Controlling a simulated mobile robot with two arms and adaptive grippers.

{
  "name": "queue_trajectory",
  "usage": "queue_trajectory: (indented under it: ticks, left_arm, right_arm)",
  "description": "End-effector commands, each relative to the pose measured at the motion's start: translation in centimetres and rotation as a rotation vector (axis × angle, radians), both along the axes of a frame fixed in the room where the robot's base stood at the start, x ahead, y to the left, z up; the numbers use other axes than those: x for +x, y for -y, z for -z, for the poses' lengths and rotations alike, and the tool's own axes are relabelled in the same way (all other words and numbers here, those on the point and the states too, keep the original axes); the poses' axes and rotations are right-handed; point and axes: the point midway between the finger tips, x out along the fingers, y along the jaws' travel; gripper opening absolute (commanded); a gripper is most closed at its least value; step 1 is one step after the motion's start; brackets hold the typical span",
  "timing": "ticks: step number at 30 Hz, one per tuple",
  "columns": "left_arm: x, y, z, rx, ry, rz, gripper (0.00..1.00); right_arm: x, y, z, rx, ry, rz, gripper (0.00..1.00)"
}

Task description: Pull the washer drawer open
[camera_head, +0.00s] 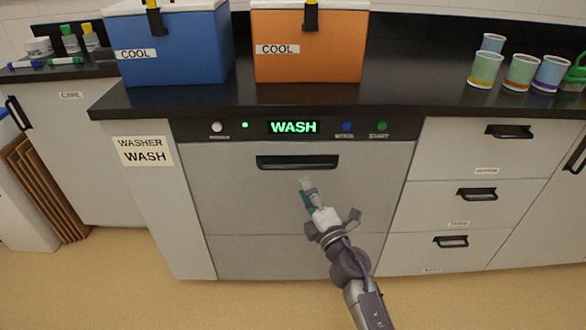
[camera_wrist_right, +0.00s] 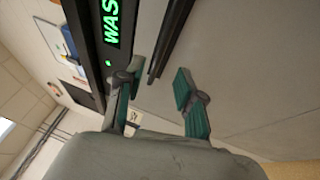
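The washer drawer (camera_head: 245,205) is a flat grey front under a black panel with a green WASH display (camera_head: 293,127). It looks shut, flush with the panel. Its black bar handle (camera_head: 297,163) runs across its top and also shows in the right wrist view (camera_wrist_right: 173,42). My right gripper (camera_head: 307,187) is just below the handle in the head view, its fingers pointing up toward it. In the right wrist view the two teal-padded fingers (camera_wrist_right: 158,82) are spread with nothing between them, and the handle lies beyond their tips. My left gripper is not in view.
A blue cooler (camera_head: 175,50) and an orange cooler (camera_head: 308,45) stand on the black counter (camera_head: 420,95) above. Several cups (camera_head: 521,72) stand at right. Small drawers (camera_head: 480,205) flank the washer on the right. The floor (camera_head: 130,290) in front looks clear.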

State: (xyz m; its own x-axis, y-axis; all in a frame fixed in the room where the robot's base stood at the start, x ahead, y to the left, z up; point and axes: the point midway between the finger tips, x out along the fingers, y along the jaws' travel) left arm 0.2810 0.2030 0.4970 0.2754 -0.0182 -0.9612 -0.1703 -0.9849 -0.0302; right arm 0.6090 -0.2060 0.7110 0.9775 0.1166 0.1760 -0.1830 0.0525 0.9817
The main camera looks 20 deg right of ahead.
Motion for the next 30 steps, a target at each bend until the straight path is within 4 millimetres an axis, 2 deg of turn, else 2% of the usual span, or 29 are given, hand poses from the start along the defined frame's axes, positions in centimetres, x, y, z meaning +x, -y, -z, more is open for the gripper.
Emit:
queue_trajectory:
  ticks: [1,6,12,18,25,30]
  left_arm:
    - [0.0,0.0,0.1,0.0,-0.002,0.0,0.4]
    - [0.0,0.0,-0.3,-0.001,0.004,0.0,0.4]
    - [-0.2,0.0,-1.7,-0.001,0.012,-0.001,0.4]
    - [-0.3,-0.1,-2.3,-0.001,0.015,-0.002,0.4]
    - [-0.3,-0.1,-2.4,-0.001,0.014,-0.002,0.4]
    - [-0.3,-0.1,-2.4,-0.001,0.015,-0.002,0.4]
  right_arm:
    - [1.3,-0.2,-0.4,-0.001,0.003,0.0,0.37]
    - [4.7,-0.6,-0.8,0.001,0.001,0.0,0.37]
    - [7.4,-0.9,-1.2,0.002,-0.001,0.0,0.37]
    - [8.3,-1.1,-1.4,0.001,-0.002,-0.001,0.37]
    - [8.4,-1.0,-1.4,0.002,-0.002,-0.001,0.37]
    - [8.3,-1.0,-1.4,0.002,-0.002,-0.001,0.11]
